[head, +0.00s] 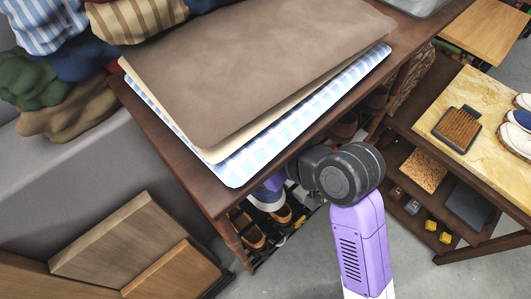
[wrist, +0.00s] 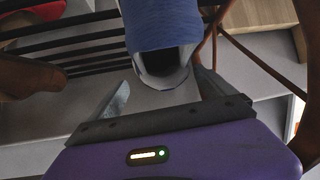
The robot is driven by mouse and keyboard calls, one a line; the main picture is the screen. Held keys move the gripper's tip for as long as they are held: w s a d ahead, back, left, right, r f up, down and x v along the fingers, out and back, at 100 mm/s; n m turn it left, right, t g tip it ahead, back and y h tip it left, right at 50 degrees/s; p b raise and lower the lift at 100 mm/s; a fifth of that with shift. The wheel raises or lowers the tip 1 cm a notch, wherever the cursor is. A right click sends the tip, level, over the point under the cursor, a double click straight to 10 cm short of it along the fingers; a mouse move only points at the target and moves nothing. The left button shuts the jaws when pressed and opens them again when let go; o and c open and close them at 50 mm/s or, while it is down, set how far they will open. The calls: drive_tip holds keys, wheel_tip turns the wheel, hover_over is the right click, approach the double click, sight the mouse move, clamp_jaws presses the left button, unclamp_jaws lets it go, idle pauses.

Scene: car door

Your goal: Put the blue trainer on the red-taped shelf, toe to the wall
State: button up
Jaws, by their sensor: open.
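A blue trainer (wrist: 163,28) with a pale grey collar hangs into the top middle of the wrist view, its opening facing my gripper (wrist: 162,80). My gripper is open, with one finger on each side of the trainer's opening end; I cannot tell whether either finger touches it. In the head view a blue shoe with a pale sole (head: 266,199) shows under the table edge, beside my wrist; my fingers are hidden there. I cannot make out the red-taped shelf in either view.
A dark wooden table (head: 222,203) bearing stacked sheets overhangs my arm. Brown shoes (head: 247,228) sit on a low rack beneath it. At right, a stone-topped stand (head: 470,90) holds a brush (head: 458,126) and shoes. Wooden panels (head: 115,240) lean at lower left.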

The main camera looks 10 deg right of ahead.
drive_tip(key=v, duration=0.7)
drive_tip(key=shift+s+d, duration=0.1)
drive_tip(key=shift+d, duration=0.05)
idle(0.3)
